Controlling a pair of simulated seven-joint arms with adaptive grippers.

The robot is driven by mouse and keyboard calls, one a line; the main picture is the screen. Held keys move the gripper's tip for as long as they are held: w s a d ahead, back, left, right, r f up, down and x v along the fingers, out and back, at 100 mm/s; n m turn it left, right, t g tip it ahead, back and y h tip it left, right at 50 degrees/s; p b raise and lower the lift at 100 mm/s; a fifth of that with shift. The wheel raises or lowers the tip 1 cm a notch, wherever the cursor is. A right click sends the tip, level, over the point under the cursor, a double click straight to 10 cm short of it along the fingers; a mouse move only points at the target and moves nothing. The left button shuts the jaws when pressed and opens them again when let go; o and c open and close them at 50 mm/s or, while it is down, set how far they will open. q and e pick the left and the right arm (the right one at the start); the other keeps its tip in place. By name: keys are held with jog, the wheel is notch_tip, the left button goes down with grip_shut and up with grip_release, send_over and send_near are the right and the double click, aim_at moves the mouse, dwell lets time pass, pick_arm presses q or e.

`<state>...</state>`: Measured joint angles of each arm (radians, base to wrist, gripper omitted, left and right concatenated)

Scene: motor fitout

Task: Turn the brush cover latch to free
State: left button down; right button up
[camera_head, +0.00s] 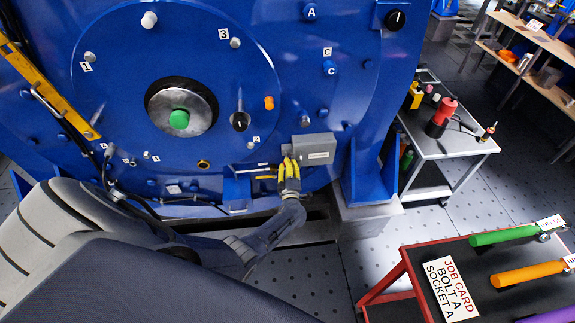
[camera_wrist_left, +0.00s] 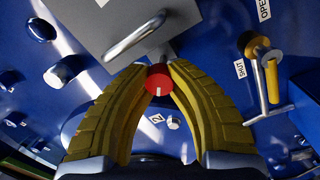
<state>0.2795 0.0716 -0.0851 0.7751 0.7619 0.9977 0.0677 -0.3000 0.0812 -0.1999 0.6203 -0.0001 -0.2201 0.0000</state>
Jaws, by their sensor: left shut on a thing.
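The brush cover is a grey box (camera_head: 314,149) with a label, low on the right of the blue motor face. In the left wrist view the grey box (camera_wrist_left: 100,30) carries a metal loop handle (camera_wrist_left: 138,36). A red round knob with a white line, apparently the latch (camera_wrist_left: 159,82), sits at its lower edge. The white line points toward the bottom of that view. My left gripper (camera_head: 290,166), with yellow ribbed fingers, is at the box's lower left. Its fingertips (camera_wrist_left: 160,70) are shut on the red knob from both sides. The knob is hidden in the head view. My right gripper is out of view.
A lever with a yellow grip (camera_wrist_left: 271,80) stands beside the gripper, near SHUT (camera_wrist_left: 240,68) and OPEN (camera_wrist_left: 264,9) labels. A blue bracket (camera_head: 236,190) is left of the fingers. A grey cart (camera_head: 440,148) and a red-framed tool tray (camera_head: 398,285) stand to the right.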

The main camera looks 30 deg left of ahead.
pick_arm(q)
jog(key=n, duration=0.7)
jog(key=shift+a+n+y, duration=0.15)
jog(key=shift+n+y, duration=0.15)
jog(key=shift+y, duration=0.1)
jog(key=shift+f, duration=0.1)
jog(key=c, duration=1.3)
grip_release()
jog(key=shift+c, duration=0.2)
jog(key=r+v, duration=0.1)
jog(key=v, duration=1.1)
jog(key=shift+f, duration=0.25)
